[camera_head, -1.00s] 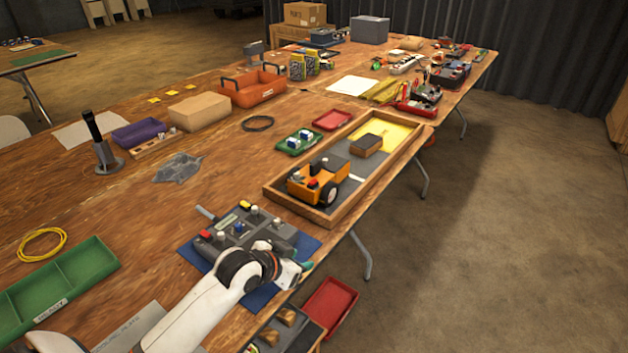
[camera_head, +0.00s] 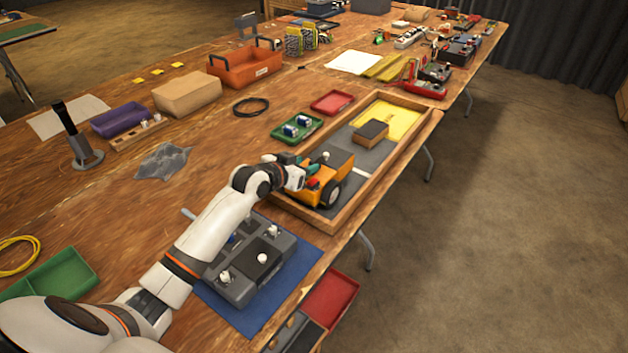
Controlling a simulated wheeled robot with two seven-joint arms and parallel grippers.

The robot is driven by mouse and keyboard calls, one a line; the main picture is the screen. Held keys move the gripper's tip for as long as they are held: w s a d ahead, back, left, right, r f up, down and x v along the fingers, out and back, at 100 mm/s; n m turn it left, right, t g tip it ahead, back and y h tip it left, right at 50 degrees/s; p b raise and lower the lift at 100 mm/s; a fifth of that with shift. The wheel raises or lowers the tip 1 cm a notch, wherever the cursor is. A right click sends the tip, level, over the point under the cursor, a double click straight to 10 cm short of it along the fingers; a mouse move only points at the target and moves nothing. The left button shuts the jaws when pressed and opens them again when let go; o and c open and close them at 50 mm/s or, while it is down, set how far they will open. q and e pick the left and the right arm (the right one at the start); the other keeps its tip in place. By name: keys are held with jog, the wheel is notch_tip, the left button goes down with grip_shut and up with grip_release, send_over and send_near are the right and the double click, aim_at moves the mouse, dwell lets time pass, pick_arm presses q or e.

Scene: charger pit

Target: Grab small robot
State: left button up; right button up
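The small robot (camera_head: 333,181), orange with dark wheels and a dark top part, sits at the near end of a wooden-framed tray (camera_head: 333,228). My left gripper (camera_head: 302,170) is at its left side, over its near-left part. The gripper and wrist hide part of the small robot's left side. My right gripper is not in view.
A brown block (camera_head: 370,134) lies farther up the tray, near a yellow area (camera_head: 392,120). A grey control box (camera_head: 245,270) on a blue mat (camera_head: 303,262) lies under my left forearm. A green tray (camera_head: 297,129) and a red tray (camera_head: 332,102) are left of the wooden tray.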

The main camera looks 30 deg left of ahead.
aim_at(313, 160)
pick_arm(q)
jog(key=x, duration=0.4)
jog(key=shift+w+d, duration=0.1)
jog(key=shift+w, duration=0.1)
jog(key=shift+w+f, duration=0.2)
jog(key=shift+w, duration=0.2)
jog(key=shift+s+r, duration=0.1)
jog(key=shift+c, duration=1.2)
grip_shut()
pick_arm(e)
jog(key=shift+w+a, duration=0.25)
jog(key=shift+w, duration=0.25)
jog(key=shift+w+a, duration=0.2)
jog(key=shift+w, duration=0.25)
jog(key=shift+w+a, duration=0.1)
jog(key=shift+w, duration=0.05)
pick_arm(q)
jog(key=shift+r, duration=0.25)
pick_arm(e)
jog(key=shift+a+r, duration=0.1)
